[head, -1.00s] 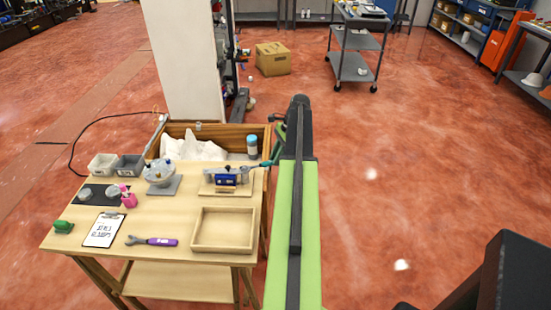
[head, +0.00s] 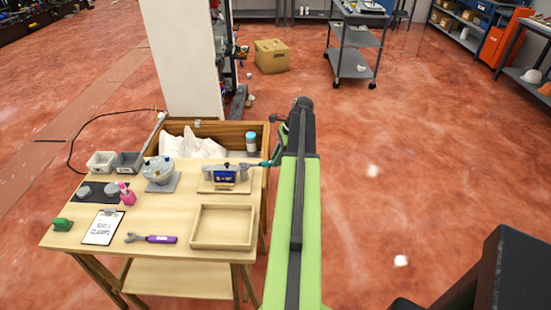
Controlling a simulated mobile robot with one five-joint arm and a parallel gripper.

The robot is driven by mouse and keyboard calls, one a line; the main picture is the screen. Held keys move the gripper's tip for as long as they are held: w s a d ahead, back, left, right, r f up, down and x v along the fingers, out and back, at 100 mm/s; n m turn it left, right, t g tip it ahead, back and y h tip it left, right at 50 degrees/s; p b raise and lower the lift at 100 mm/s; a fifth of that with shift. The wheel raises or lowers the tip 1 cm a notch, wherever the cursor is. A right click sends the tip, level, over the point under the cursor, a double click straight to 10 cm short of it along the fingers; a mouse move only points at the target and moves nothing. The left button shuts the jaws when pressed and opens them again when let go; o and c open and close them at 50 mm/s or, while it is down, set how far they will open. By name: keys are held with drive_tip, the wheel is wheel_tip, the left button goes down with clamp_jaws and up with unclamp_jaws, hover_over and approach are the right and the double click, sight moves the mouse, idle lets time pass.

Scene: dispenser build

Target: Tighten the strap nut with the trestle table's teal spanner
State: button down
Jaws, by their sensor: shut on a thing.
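The teal spanner (head: 272,160) shows in the head view at the right edge of the trestle table (head: 150,205). My gripper (head: 281,150) is shut on its teal handle, partly hidden behind my arm. The spanner's grey head (head: 249,165) points left and meets the right end of a grey and blue fixture (head: 225,175) on a wooden board. The strap nut is too small to make out there, so I cannot tell whether the jaw is around it or beside it.
A purple spanner (head: 152,239) and an empty wooden tray (head: 222,227) lie at the table's front. A metal dome-like part (head: 158,169), a pink bottle (head: 128,195), a clipboard (head: 104,227) and grey bins (head: 128,162) stand left. A wooden crate (head: 232,135) stands behind.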

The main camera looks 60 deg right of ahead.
drive_tip(key=shift+s+a+m+t+h, duration=0.3)
drive_tip(key=shift+s+a+m, duration=0.55)
drive_tip(key=shift+a+m, duration=0.25)
